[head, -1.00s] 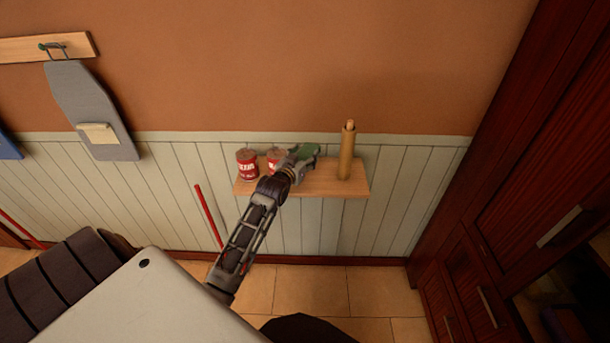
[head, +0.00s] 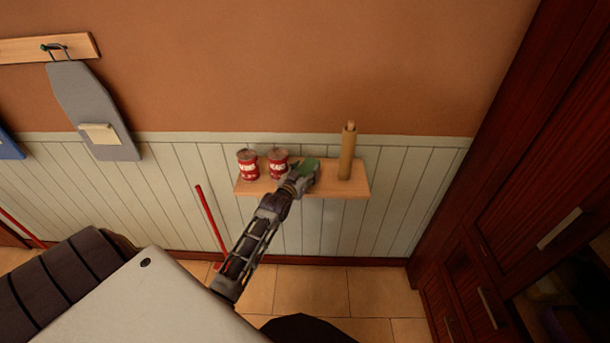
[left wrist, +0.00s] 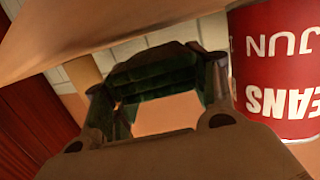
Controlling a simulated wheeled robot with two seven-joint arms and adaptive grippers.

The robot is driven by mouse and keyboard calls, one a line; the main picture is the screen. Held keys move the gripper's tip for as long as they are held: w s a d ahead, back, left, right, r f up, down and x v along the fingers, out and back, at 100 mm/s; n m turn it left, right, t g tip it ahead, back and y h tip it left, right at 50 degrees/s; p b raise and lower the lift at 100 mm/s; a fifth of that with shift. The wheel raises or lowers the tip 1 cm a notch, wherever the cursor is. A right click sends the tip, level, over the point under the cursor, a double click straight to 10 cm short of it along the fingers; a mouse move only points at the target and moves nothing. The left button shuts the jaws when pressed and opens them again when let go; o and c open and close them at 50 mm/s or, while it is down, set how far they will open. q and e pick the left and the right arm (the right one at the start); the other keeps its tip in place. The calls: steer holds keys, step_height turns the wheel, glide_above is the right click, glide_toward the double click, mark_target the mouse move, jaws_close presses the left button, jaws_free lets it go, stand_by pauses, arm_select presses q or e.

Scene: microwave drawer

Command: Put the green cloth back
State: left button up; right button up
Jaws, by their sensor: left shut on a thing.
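The green cloth (head: 309,164) is in my left gripper (head: 306,176), over the wooden wall shelf (head: 353,187) between the cans and the tan roll. My left gripper is shut on the cloth. In the left wrist view the dark green folded cloth (left wrist: 155,72) spans between the two fingers. I cannot tell whether the cloth touches the shelf board. My right gripper is not in view.
Two red bean cans (head: 248,165) (head: 278,164) stand on the shelf's left part, one close beside the gripper. A tall tan roll (head: 347,152) stands to the right. An ironing board (head: 95,112) hangs at left; dark cabinets (head: 490,200) stand at right.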

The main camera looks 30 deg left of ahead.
arm_select(q)
steer(key=shift+f, duration=0.95)
steer(key=shift+f, duration=0.1)
steer(key=o, duration=0.9)
steer(key=shift+o, duration=0.2)
steer(key=v, duration=1.2)
steer(key=shift+b, duration=0.4)
